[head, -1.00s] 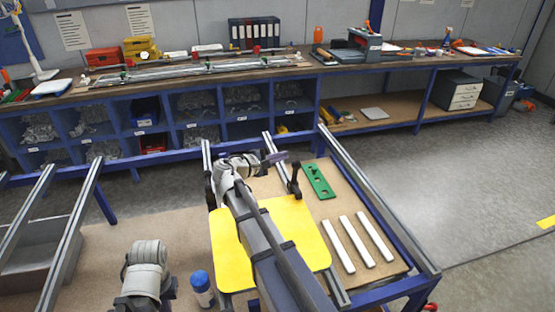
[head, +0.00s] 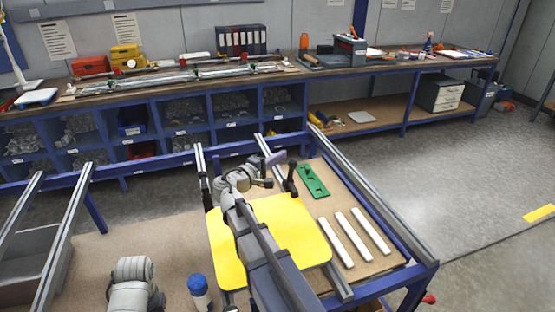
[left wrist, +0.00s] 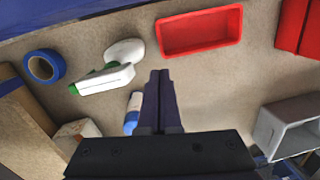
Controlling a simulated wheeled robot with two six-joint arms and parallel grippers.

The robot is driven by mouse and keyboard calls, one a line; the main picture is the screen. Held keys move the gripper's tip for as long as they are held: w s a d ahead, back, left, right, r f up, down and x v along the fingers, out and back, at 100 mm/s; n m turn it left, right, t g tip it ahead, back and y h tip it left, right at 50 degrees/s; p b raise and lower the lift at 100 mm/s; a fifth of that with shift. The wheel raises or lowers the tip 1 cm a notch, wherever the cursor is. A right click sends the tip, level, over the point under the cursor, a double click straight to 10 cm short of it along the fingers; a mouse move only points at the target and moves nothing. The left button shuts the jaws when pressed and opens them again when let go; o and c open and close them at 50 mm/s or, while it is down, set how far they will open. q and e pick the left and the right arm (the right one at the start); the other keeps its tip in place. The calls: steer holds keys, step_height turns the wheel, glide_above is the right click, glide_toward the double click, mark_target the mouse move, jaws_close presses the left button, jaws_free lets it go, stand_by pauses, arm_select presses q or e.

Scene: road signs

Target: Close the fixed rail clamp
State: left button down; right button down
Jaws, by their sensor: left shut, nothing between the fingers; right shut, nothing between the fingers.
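A dark clamp (head: 291,178) with an upright handle and dark knob stands on a rail by the far edge of the yellow plate (head: 300,243). I cannot tell from its small size whether its jaw presses on anything. My right gripper (head: 276,159) is shut and empty, close to the left of the clamp handle; I cannot tell whether they touch. My left gripper (left wrist: 160,76) is shut and empty in the left wrist view, above a brown board. It is not visible in the head view, where only my left arm shows at the lower left.
A green plate with holes (head: 313,181) and white bars (head: 354,238) lie right of the yellow plate. A blue-capped bottle (head: 199,292) stands at its left. The left wrist view shows blue tape (left wrist: 44,66), a spray bottle (left wrist: 108,78) and a red bin (left wrist: 200,32).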

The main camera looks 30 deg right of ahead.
arm_select(q)
steer(key=shift+f, duration=0.55)
arm_select(e)
steer(key=s, duration=0.1)
steer(key=s+a, duration=0.1)
steer(key=s, duration=0.1)
steer(key=shift+s+m+h, duration=0.15)
steer(key=shift+m+h, duration=0.15)
steer(key=shift+m, duration=0.1)
steer(key=shift+s+d, duration=0.1)
steer(key=shift+s, duration=0.05)
arm_select(q)
steer(key=shift+b, duration=0.3)
arm_select(e)
steer(key=shift+f, duration=0.15)
